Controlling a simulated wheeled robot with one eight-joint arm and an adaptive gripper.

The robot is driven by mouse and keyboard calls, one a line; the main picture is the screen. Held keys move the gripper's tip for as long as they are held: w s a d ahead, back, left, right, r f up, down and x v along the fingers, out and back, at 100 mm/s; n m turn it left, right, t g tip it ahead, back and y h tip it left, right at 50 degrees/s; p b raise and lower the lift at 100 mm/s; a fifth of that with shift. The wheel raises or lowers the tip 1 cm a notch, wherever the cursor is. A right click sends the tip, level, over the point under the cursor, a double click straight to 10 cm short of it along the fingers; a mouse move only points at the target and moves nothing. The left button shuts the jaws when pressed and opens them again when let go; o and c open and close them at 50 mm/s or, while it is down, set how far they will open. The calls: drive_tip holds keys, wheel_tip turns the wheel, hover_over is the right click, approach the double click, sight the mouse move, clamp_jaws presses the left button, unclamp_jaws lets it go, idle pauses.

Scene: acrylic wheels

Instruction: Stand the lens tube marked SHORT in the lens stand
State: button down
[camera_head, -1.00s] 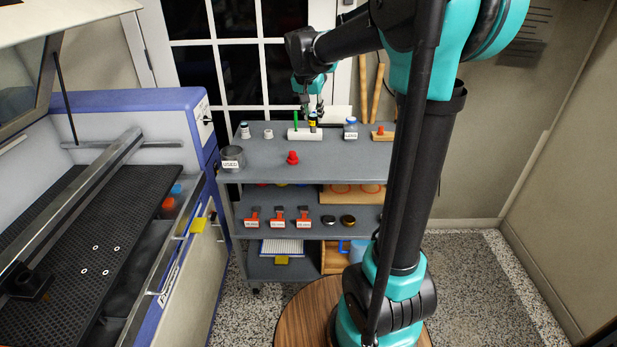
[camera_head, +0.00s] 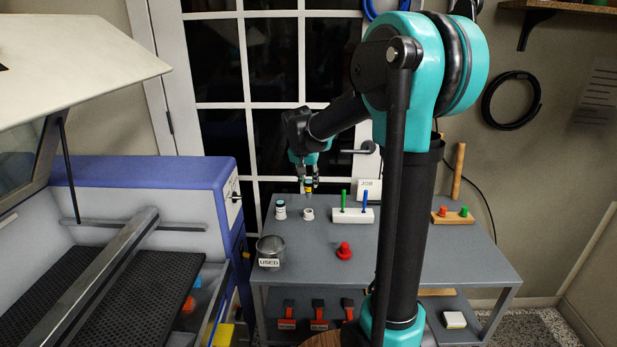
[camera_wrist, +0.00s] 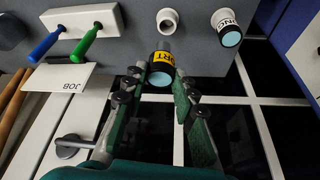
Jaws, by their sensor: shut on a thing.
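My gripper (camera_head: 309,184) is shut on the lens tube, a short black cylinder (camera_wrist: 160,77) with a yellow label reading "RT" in part and a pale blue end. In the head view the tube (camera_head: 308,189) hangs upright above the cart top. Just below it is a small white round holder (camera_head: 308,214), which looks like the lens stand; it also shows in the wrist view (camera_wrist: 167,20), beyond the tube. The tube appears apart from it. A second tube, dark with a white label (camera_head: 280,211), stands left of the holder; its label is not fully readable.
A white block (camera_head: 352,215) with a green and a blue stick stands right of the holder, before a JOB card (camera_head: 369,190). A cup labelled USED (camera_head: 270,250) and a red knobbed thing (camera_head: 344,251) are nearer. The laser machine (camera_head: 190,180) is left.

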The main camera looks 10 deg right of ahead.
drive_tip(key=shift+w+a, duration=0.1)
drive_tip(key=shift+w, duration=0.05)
hover_over(308, 218)
drive_tip(key=shift+w+f, duration=0.25)
drive_tip(key=shift+f, duration=1)
drive_tip(key=shift+w+f, duration=0.2)
drive_tip(key=shift+f, duration=1.05)
drive_tip(key=shift+f, duration=1.75)
idle(1.3)
drive_tip(key=c, duration=1.1)
unclamp_jaws()
drive_tip(key=shift+c, duration=0.2)
drive_tip(key=shift+r, duration=0.1)
